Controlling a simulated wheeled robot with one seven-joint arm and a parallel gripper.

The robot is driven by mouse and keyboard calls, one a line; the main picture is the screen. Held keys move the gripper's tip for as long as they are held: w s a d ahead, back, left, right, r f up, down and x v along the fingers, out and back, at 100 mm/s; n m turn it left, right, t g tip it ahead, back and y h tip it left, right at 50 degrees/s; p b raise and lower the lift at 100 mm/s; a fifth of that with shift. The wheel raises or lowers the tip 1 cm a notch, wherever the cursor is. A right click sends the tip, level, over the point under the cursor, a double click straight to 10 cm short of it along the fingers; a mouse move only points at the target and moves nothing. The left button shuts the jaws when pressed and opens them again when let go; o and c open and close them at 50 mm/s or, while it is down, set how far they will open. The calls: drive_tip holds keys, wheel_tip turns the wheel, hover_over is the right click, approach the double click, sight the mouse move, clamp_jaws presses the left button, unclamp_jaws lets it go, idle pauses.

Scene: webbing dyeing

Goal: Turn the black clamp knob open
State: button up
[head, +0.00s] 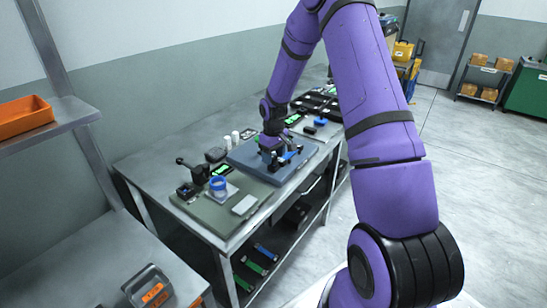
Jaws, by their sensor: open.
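My arm reaches over the workbench (142,171), and my gripper (280,163) is low over a blue-grey board (243,158) on it. The gripper is open. Small black and blue parts are crowded around the fingers, and I cannot tell which of them, if any, is the black clamp knob. The gripper and wrist hide part of that spot. I cannot tell whether the fingers touch anything. A black fixture with an upright arm (194,168) stands to the left on the bench.
Small white bottles (235,137) stand behind the board. A black compartment tray (318,103) is at the far end. An orange bin (24,113) sits on the left shelf. Open floor lies right.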

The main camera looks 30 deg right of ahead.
sight(273, 157)
wheel_tip(273, 157, up, 10)
idle(0.4)
idle(0.4)
